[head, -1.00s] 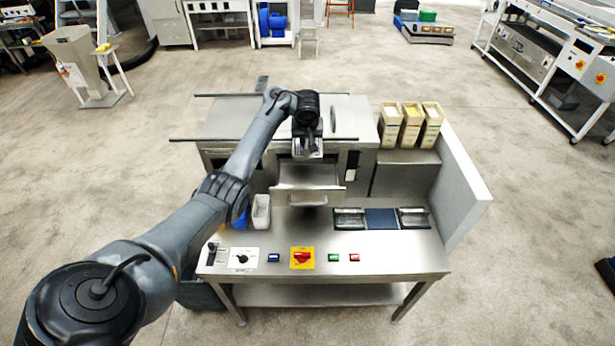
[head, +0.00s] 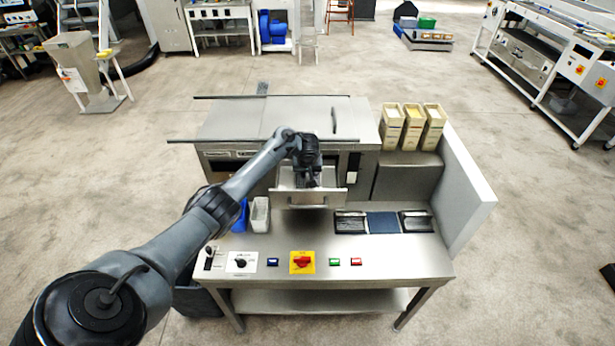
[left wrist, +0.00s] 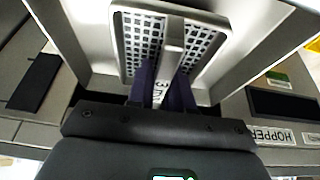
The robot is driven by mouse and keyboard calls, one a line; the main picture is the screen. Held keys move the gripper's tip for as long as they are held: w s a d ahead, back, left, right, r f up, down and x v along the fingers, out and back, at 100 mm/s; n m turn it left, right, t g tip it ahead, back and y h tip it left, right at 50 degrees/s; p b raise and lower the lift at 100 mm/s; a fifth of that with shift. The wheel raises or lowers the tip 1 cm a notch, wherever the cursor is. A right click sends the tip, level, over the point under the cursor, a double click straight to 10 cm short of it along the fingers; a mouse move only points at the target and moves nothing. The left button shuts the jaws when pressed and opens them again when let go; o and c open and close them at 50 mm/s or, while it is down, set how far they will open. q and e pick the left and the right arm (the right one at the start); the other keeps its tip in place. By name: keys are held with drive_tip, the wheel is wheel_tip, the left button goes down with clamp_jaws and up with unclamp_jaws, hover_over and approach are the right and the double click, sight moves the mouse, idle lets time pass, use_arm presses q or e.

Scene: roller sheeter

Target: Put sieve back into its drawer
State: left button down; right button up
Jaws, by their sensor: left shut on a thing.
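The sieve (left wrist: 140,42) is a pale metal frame with a dark square grid and a bar across its middle. My left gripper (left wrist: 166,88) is shut on that bar in the left wrist view. In the head view the left gripper (head: 310,182) is at the open drawer (head: 290,199), behind its front panel. In the left wrist view the sieve lies between the drawer's pale side walls (left wrist: 75,30). I cannot tell whether it rests on the drawer's bottom. The gripper hides most of the sieve in the head view. My right gripper is not in view.
The drawer juts out over the steel worktop (head: 400,262). Blue (head: 240,215) and white (head: 260,214) bins stand left of it, and dark trays (head: 350,222) lie to its right. Beige containers (head: 390,127) stand at the back right. A label reading HOPPER (left wrist: 270,135) shows beside the opening.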

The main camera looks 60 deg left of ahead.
use_arm(q)
drive_tip(key=shift+f, duration=0.6)
drive_tip(key=shift+f, duration=0.15)
drive_tip(key=c, duration=1)
unclamp_jaws()
drive_tip(key=p+v, duration=0.4)
drive_tip(key=v, duration=0.8)
drive_tip(key=shift+w+p, duration=0.15)
drive_tip(key=shift+p, duration=0.25)
